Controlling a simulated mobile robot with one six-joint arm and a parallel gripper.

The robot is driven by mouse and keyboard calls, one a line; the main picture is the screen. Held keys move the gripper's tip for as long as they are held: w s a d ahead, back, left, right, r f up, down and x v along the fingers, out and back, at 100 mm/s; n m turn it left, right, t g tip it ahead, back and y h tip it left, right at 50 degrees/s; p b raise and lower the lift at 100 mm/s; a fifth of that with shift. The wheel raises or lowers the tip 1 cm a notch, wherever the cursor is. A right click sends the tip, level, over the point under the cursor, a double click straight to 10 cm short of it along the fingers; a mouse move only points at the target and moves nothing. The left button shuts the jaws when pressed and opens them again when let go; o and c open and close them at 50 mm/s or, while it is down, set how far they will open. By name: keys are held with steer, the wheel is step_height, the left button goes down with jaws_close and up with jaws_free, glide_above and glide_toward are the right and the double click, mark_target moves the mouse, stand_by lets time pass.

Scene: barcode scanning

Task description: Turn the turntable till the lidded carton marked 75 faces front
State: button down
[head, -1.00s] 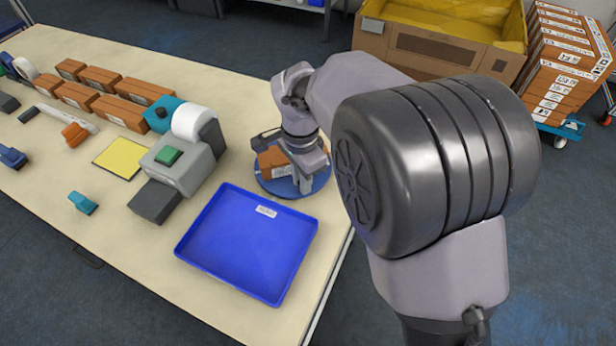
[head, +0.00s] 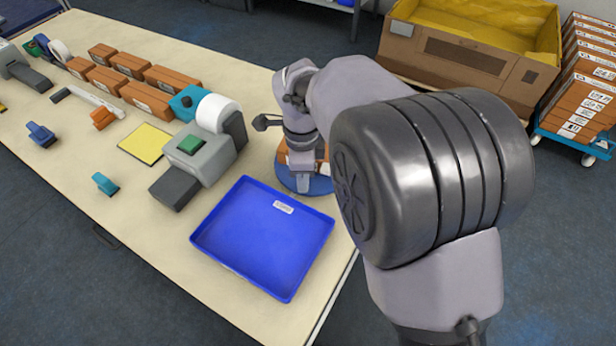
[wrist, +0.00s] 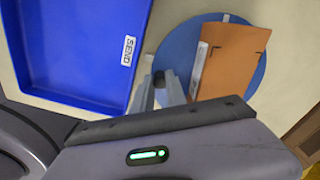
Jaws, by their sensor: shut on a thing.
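The blue round turntable (head: 321,186) stands near the table's right edge, partly behind my arm. It also shows in the wrist view (wrist: 180,48). An orange-brown carton (wrist: 232,62) lies on it, with a white label strip along its left side. No number 75 can be read. In the head view the carton (head: 283,158) is mostly hidden by my wrist. My gripper (wrist: 166,88) is at the turntable's rim, beside the carton and apart from it. Its fingers are shut around a small dark knob (wrist: 158,78) at the rim, which the fingers partly cover.
A blue tray (head: 262,238) labelled SEND lies close beside the turntable. A grey device with a white roll (head: 217,113), a yellow pad (head: 145,143) and several brown cartons (head: 160,98) stand to the left.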

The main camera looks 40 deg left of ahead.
steer(key=shift+s+a+m, duration=0.2)
steer(key=shift+a+m, duration=0.55)
steer(key=shift+m, duration=0.25)
steer(key=shift+a+m, duration=0.2)
steer(key=shift+m, duration=0.1)
steer(key=c, duration=1.3)
jaws_free()
steer(key=shift+c, duration=0.2)
step_height(320, 180, up, 18)
steer(key=p, duration=0.7)
steer(key=shift+f, duration=0.25)
